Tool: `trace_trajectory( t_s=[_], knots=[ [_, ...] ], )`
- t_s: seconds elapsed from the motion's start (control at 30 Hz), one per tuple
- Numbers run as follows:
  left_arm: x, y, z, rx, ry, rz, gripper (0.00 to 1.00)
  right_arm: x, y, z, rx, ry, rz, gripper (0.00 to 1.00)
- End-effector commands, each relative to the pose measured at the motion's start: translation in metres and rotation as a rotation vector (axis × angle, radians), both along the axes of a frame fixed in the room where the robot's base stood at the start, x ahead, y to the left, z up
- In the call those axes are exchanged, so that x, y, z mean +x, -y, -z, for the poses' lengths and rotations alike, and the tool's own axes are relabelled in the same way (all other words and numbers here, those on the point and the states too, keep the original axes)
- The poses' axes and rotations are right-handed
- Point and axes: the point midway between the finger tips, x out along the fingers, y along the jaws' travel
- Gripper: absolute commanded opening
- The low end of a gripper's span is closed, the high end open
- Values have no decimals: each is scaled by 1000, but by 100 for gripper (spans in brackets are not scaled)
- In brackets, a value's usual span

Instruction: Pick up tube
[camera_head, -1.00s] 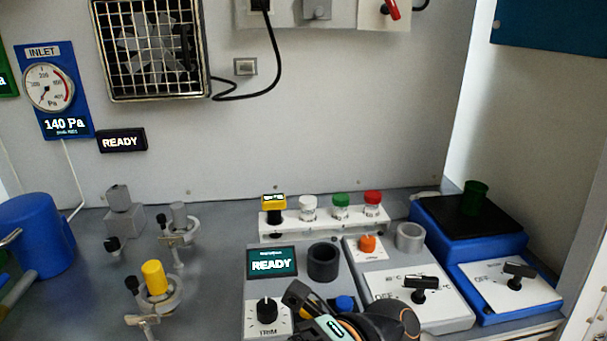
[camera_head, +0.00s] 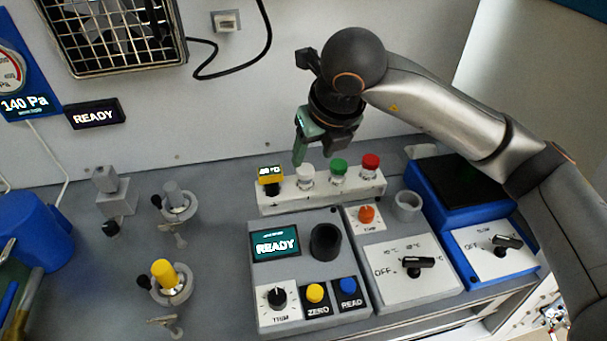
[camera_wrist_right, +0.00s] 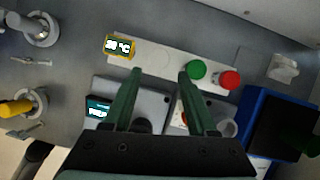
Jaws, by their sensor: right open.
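A white rack (camera_head: 265,205) holds tubes with a white cap (camera_head: 306,172), a green cap (camera_head: 338,168) and a red cap (camera_head: 370,163) in a row. My right gripper (camera_head: 301,155) is open and points down just above the white-capped tube. In the right wrist view, the pale white cap (camera_wrist_right: 155,60) lies between and slightly beyond the open fingertips (camera_wrist_right: 159,74). The green cap (camera_wrist_right: 196,70) is just right of the right finger. Contact with a tube cannot be made out. My left gripper is not in view.
A yellow temperature display (camera_head: 270,174) stands at the rack's left end. In front are a READY unit (camera_head: 285,215) with a dark round well (camera_head: 325,241), a grey dial unit (camera_head: 405,285) and a blue unit (camera_head: 450,205). Clamps with a yellow piece (camera_head: 165,273) stand left.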

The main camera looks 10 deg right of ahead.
Motion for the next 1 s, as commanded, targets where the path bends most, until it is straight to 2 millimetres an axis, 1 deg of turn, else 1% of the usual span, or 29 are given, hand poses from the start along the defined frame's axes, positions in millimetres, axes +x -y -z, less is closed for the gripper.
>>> trace_trajectory(
  t_s=[0.03,0.1,0.37,0.5,0.63,0.73,0.9,0.93,1.0],
  knots=[
    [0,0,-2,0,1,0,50,3,0,9,-1,-4,0,58],
    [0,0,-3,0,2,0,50,7,-2,17,1,-3,-1,58],
    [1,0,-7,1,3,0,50,16,-4,36,1,-3,-4,58],
    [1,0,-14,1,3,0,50,26,-6,56,1,-5,-3,58],
    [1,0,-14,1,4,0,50,32,-8,70,3,-3,-4,58],
    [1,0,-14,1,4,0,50,34,-8,75,2,0,-4,58],
    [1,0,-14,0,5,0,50,34,-8,75,2,0,-4,58],
    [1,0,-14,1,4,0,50,34,-8,75,2,0,-4,57],
    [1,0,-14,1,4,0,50,34,-8,75,2,0,-4,49]
  ],
)
